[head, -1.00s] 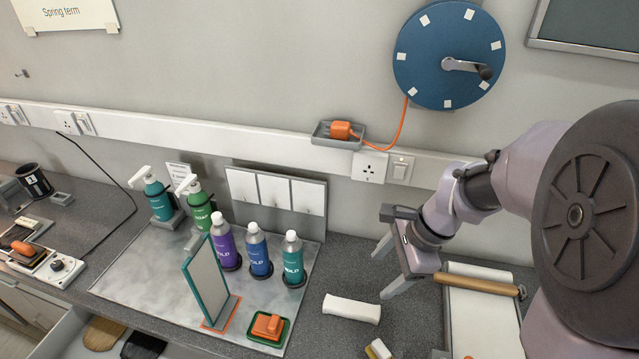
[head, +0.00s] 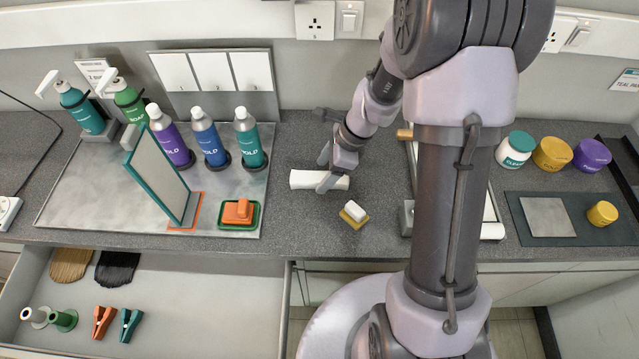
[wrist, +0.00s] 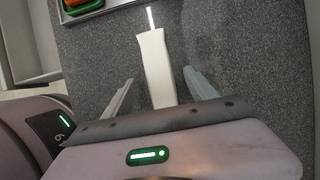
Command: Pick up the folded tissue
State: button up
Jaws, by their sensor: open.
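The folded tissue (head: 305,180) is a white, flat, oblong roll-like piece lying on the grey speckled worktop, right of the marble-look board. My gripper (head: 324,171) is open and low over the tissue's right part, with one finger on the far side and one on the near side. In the wrist view the tissue (wrist: 155,58) runs lengthwise between the two spread fingers of my gripper (wrist: 158,77), with a visible gap on each side. Its near end is hidden behind the gripper body.
A yellow-and-white sponge-like block (head: 353,213) lies just right and nearer. A green tray (head: 257,217) with an orange block, a standing mirror (head: 158,176) and several bottles stand left. An open drawer (head: 215,290) is below the worktop. Pots (head: 552,154) stand at the right.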

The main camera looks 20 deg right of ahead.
jog(key=shift+x, duration=1)
jog(key=shift+r, duration=0.1)
jog(key=c, duration=1.4)
